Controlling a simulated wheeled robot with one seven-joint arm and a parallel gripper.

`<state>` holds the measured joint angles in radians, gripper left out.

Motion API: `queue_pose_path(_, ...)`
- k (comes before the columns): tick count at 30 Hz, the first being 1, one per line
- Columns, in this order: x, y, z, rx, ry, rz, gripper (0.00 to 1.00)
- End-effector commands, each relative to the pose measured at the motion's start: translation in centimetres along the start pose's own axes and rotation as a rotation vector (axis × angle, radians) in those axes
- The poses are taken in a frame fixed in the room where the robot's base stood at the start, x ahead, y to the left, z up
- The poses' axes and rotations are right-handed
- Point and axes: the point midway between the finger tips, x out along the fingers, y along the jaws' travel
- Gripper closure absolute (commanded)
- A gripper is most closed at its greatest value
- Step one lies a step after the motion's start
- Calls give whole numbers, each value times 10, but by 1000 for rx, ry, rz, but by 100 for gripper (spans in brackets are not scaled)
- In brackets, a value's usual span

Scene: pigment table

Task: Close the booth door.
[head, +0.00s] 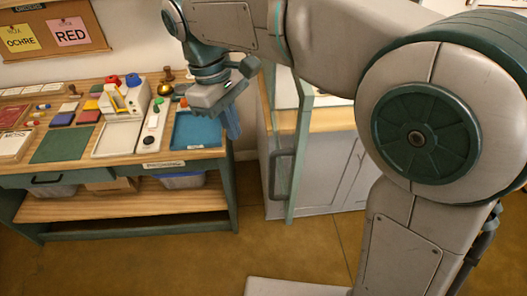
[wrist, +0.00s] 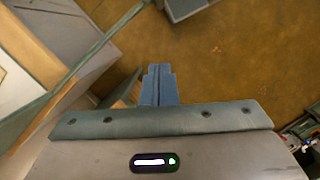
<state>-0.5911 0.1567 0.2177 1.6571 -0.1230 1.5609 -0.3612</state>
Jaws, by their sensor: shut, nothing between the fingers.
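The booth door (head: 302,150) is a narrow teal-framed panel in the head view, seen nearly edge-on. It stands open, out from the front of the booth (head: 325,122). Its dark, upright handle (head: 273,178) is on the left side of the panel. A thin teal edge (wrist: 75,62) crosses the left of the wrist view, probably the door frame.
The wooden worktable (head: 130,165) on the left holds a blue tray (head: 197,130), a white device (head: 122,102) and several pigment blocks. A grey cabinet (head: 335,180) stands under the booth. The brown floor (head: 180,262) in front is mostly clear. My arm covers much of the right side.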

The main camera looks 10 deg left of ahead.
Motion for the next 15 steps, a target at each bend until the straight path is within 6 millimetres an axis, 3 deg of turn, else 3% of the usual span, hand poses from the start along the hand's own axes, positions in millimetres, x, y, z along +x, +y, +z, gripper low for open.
queue_pose_path(5,18,-1,1,0,-3,-1,100)
queue_pose_path(15,89,-1,1,-1,-4,-2,100)
